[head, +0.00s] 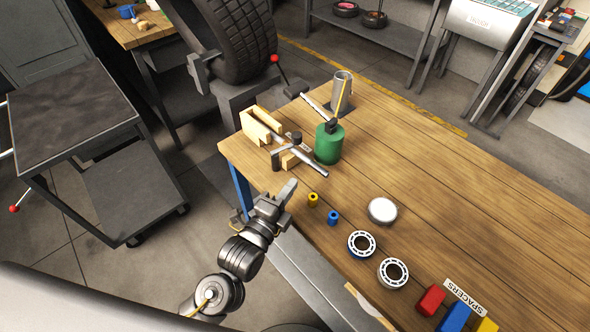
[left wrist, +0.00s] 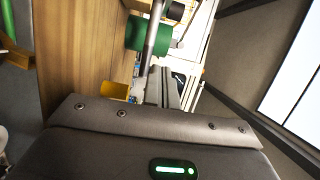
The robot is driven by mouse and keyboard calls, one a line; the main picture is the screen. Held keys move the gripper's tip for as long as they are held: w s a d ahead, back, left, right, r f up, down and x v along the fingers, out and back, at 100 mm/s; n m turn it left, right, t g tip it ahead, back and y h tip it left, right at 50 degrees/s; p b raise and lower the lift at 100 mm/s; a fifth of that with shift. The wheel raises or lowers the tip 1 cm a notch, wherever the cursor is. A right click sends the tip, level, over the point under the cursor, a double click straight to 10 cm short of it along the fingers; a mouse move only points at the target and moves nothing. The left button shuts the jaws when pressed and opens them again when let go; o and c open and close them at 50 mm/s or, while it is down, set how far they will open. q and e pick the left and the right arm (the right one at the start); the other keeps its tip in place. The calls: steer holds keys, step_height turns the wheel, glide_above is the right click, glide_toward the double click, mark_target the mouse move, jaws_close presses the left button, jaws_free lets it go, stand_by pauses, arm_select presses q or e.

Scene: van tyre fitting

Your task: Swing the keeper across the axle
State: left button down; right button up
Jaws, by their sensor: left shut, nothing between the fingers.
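A grey metal axle (head: 312,165) lies at the near left corner of the wooden bench, its free end pointing toward the near edge. A wooden holder (head: 262,128) stands at its far end. A dark bracket (head: 277,157) with a black knob sits by the axle; it may be the keeper, but I cannot tell which way it is swung. My left gripper (head: 289,188) is shut and empty, just off the bench edge below the axle's end. In the left wrist view its fingers (left wrist: 164,88) point toward the metal rod (left wrist: 151,42). My right gripper is not in view.
A green cylinder (head: 329,143) stands close beside the axle. A tyre (head: 240,35) stands behind. The bench's right middle is clear.

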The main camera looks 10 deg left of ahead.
arm_select(q)
steer(key=s+a+b, duration=0.1)
steer(key=b, duration=0.1)
steer(key=shift+s+a+r+y+b, duration=0.1)
steer(key=shift+s+a+y+b, duration=0.2)
steer(key=shift+b, duration=0.1)
steer(key=shift+w+r+p, duration=0.3)
steer(key=shift+r+p, duration=0.2)
steer(key=shift+r, duration=0.35)
steer(key=p+x, duration=0.1)
steer(key=x, duration=0.7)
steer(key=shift+w, duration=0.2)
steer(key=w, duration=0.1)
steer(key=w+a, duration=0.1)
steer(key=w, duration=0.1)
steer(key=shift+w+a+p, duration=0.3)
steer(key=shift+w+a, duration=0.05)
steer(key=shift+w, duration=0.1)
steer(key=shift+f, duration=0.1)
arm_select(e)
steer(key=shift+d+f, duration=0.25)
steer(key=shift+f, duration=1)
